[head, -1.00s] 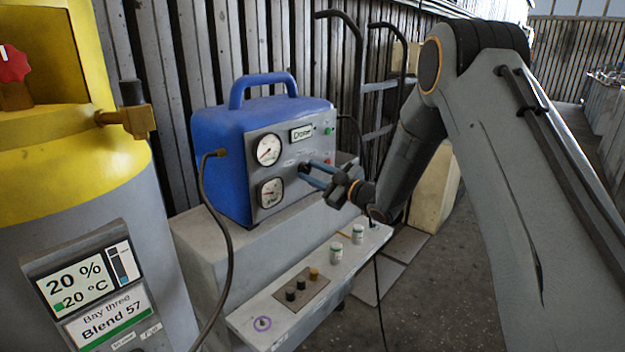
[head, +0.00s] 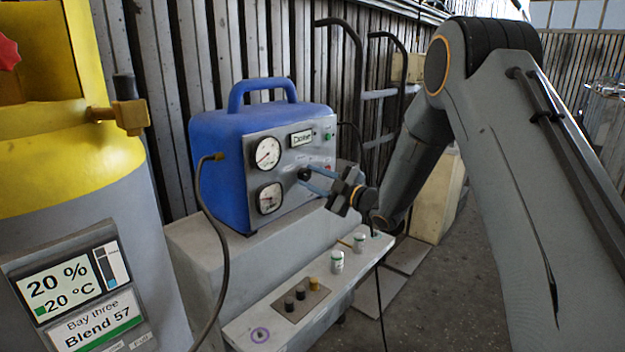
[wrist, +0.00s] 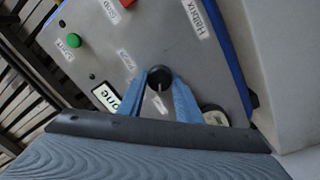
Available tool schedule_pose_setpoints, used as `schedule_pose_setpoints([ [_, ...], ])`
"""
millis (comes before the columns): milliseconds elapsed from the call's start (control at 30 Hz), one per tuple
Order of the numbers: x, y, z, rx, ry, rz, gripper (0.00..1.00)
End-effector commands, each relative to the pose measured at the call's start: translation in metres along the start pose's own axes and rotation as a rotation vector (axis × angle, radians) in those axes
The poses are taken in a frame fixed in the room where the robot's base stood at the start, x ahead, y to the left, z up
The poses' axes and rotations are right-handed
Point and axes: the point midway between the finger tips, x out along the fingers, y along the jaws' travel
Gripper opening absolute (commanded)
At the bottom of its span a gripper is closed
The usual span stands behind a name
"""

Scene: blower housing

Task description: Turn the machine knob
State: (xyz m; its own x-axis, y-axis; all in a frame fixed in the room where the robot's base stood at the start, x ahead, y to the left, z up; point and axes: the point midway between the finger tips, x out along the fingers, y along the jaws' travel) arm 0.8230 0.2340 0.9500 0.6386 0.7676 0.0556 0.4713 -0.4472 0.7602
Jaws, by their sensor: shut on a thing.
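The blue machine (head: 215,150) with a grey front panel (head: 325,150) stands on a grey ledge and also shows in the wrist view (wrist: 100,50). Its black round knob (head: 304,174) sits on the panel, right of two round gauges (head: 267,153). In the wrist view the knob (wrist: 159,77) has a pale pointer line and a label beside it. My gripper (head: 309,179) reaches the panel from the right. Its two blue fingers (wrist: 160,88) are shut on the knob, one on each side. The fingers partly cover the knob's sides and the panel below.
A green button (wrist: 73,41) and a red one (wrist: 127,3) are on the panel. A low shelf (head: 250,318) holds small white bottles (head: 337,261) and several knobs. A dark hose (head: 200,200) hangs at the machine's left. A yellow-grey tank (head: 70,160) stands at left.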

Motion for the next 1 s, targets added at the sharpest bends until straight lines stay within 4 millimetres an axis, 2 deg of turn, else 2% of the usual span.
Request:
schedule_pose_setpoints([
  [100, 0.000, 0.000, 0.000, -0.001, 0.000, 0.000, 0.09],
  [133, 0.000, 0.000, 0.000, -0.001, 0.000, 0.000, 0.36],
  [200, 0.000, 0.000, 0.000, 0.000, 0.000, 0.000, 0.48],
  [233, 0.000, 0.000, 0.000, 0.000, 0.000, 0.000, 0.50],
  [567, -0.003, 0.000, 0.000, 0.001, -0.001, 0.000, 0.50],
  [667, -0.013, 0.000, 0.001, 0.000, -0.002, 0.000, 0.50],
  [1000, -0.066, 0.000, 0.001, 0.001, -0.002, 0.001, 0.50],
])
